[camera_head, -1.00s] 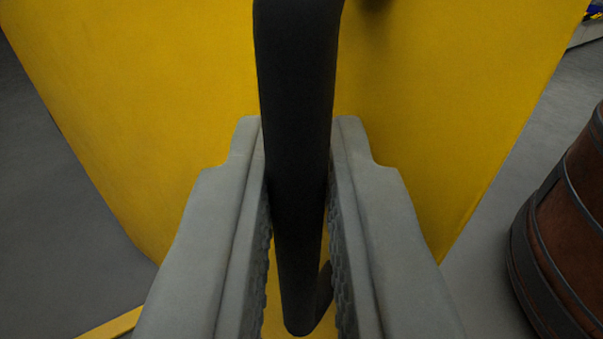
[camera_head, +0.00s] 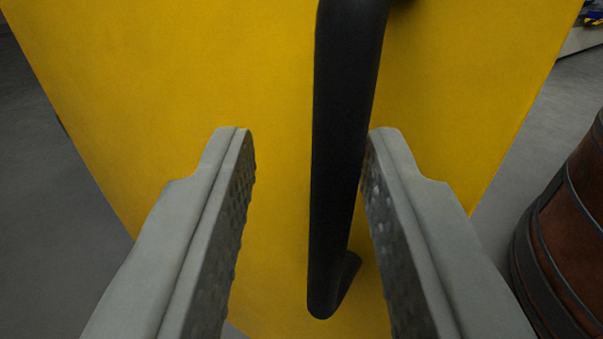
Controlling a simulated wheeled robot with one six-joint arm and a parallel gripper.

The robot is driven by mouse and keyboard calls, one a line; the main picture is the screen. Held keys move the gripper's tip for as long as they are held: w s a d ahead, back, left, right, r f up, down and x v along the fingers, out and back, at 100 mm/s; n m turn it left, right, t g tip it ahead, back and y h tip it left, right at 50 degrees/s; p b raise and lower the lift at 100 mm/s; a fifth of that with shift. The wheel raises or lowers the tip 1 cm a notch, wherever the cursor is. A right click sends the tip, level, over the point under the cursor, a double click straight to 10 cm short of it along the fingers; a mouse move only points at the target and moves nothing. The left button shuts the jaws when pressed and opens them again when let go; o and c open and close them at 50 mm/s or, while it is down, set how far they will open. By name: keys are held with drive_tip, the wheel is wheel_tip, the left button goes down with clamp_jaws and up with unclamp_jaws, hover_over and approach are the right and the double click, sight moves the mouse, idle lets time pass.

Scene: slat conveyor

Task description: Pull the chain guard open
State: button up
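The chain guard (camera_head: 230,70) is a large yellow panel that fills the middle of the view. A black bar handle (camera_head: 340,130) stands upright on it, its lower end bent back to the panel. My gripper (camera_head: 310,138) is open, with one grey finger on each side of the handle. The handle is much closer to the right finger, and whether it touches that finger I cannot tell. A clear gap shows between the handle and the left finger. The handle's top runs out of the picture.
A brown barrel (camera_head: 570,240) with dark bands stands on the floor at the right edge. Grey floor (camera_head: 50,220) shows clear at the left. Part of a grey structure with something blue and yellow shows at the top right corner.

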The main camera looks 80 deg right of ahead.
drive_tip(key=s+a, duration=0.1)
drive_tip(key=a, duration=1.5)
drive_tip(key=shift+s+a, duration=0.15)
drive_tip(key=shift+a, duration=0.2)
